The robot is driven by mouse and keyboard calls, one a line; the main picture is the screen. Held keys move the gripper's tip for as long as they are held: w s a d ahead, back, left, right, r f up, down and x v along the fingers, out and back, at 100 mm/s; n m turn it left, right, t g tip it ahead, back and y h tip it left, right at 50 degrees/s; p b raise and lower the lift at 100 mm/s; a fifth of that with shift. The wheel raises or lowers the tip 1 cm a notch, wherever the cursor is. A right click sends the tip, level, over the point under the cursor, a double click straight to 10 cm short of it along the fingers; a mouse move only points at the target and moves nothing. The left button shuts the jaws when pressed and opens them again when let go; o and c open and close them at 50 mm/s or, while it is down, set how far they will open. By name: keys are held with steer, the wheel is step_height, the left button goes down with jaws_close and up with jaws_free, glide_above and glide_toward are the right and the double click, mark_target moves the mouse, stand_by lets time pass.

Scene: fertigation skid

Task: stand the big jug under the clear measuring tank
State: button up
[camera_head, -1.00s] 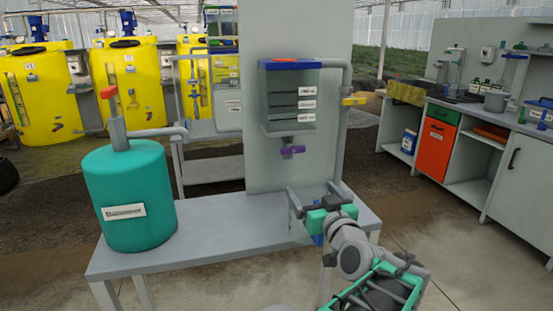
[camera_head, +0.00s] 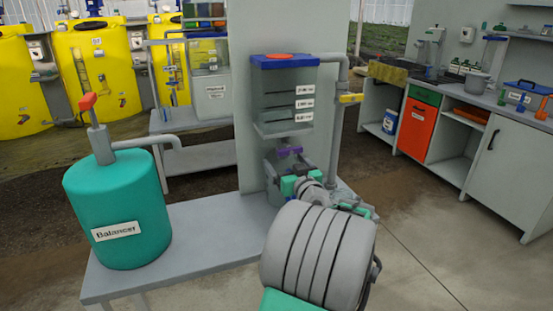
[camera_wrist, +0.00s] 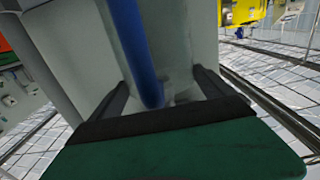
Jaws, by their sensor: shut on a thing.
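The clear measuring tank (camera_head: 282,100) has a blue lid and hangs on the grey upright panel, with a purple valve (camera_head: 289,151) beneath it. My gripper (camera_head: 284,182) is just below that valve, over the bench. In the wrist view my gripper (camera_wrist: 160,82) is shut on the big jug, with its blue handle (camera_wrist: 142,50) between the dark fingers. The jug's pale grey body (camera_wrist: 185,45) fills the view behind the handle. In the head view my arm hides most of the jug, so I cannot tell whether its base touches the bench.
A teal tank (camera_head: 118,205) labelled Balancer, with a red-handled top, stands on the left of the grey bench (camera_head: 215,235). The bench between them is clear. Yellow tanks (camera_head: 98,70) stand behind. A counter with cabinets (camera_head: 505,160) is at the right.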

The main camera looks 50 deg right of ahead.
steer(key=shift+s+d+f, duration=0.2)
steer(key=shift+f, duration=0.05)
steer(key=shift+s+a, duration=0.1)
steer(key=shift+a, duration=0.05)
steer(key=shift+f+b, duration=0.2)
steer(key=shift+b, duration=0.1)
steer(key=o, duration=1.7)
steer(key=shift+r, duration=0.15)
steer(key=shift+r+p, duration=0.2)
steer(key=shift+p, duration=0.25)
steer(key=v, duration=1.2)
steer(key=shift+b, duration=0.45)
